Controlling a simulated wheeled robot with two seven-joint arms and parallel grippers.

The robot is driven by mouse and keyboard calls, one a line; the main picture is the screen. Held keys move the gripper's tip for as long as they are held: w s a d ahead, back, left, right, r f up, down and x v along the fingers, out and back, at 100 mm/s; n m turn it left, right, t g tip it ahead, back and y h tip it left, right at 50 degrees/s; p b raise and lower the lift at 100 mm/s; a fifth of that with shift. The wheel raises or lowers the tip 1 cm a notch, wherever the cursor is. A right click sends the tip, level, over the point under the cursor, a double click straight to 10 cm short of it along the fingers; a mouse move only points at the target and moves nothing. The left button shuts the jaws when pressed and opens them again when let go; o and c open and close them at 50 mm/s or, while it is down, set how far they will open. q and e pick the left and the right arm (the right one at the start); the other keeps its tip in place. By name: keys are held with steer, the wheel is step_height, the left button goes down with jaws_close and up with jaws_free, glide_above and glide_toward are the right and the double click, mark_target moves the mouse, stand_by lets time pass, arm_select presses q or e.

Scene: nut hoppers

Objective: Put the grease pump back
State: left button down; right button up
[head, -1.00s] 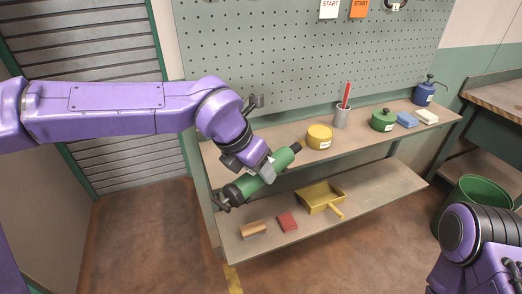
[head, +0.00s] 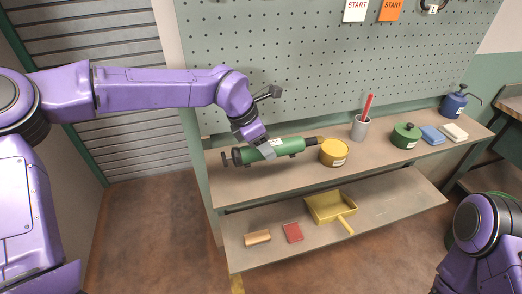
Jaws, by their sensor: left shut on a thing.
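The grease pump (head: 286,147) is a green cylinder with a dark handle at its left end and a dark nozzle at its right. It lies roughly level over the left part of the upper shelf (head: 385,163). My left gripper (head: 263,148) is shut on its barrel from above, covering part of it. I cannot tell whether the pump touches the shelf. Its nozzle end is close to the yellow tin (head: 333,154). My right arm shows at the lower right, but its gripper is out of view.
A grey cup (head: 360,130) with a red stick, a green pot (head: 405,137), blue and cream blocks and a blue oil can (head: 455,106) stand to the right on the upper shelf. A yellow dustpan (head: 328,207), red block and brush lie on the lower shelf.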

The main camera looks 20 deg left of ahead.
arm_select(q)
steer(key=w+f, duration=0.1)
steer(key=w+a+f, duration=0.1)
steer(key=w+f, duration=0.1)
steer(key=w+f+p, duration=0.1)
steer(key=f, duration=0.1)
steer(key=shift+w+a+f, duration=0.15)
steer(key=shift+w+a, duration=0.1)
steer(key=shift+w, duration=0.15)
steer(key=f, duration=0.1)
steer(key=f+p, duration=0.1)
steer(key=f, duration=0.1)
steer(key=shift+s+a, duration=0.15)
steer(key=shift+a, duration=0.15)
steer(key=shift+f, duration=0.3)
steer(key=shift+w+f, duration=0.2)
steer(key=shift+w, duration=0.1)
steer(key=c, duration=0.6)
jaws_free()
steer(key=shift+o, duration=0.5)
steer(key=shift+s+r, duration=0.1)
steer(key=shift+s, duration=0.1)
arm_select(e)
steer(key=shift+w+r, duration=0.2)
steer(key=shift+r, duration=0.4)
steer(key=shift+w+r, duration=0.15)
steer(key=shift+r, duration=0.45)
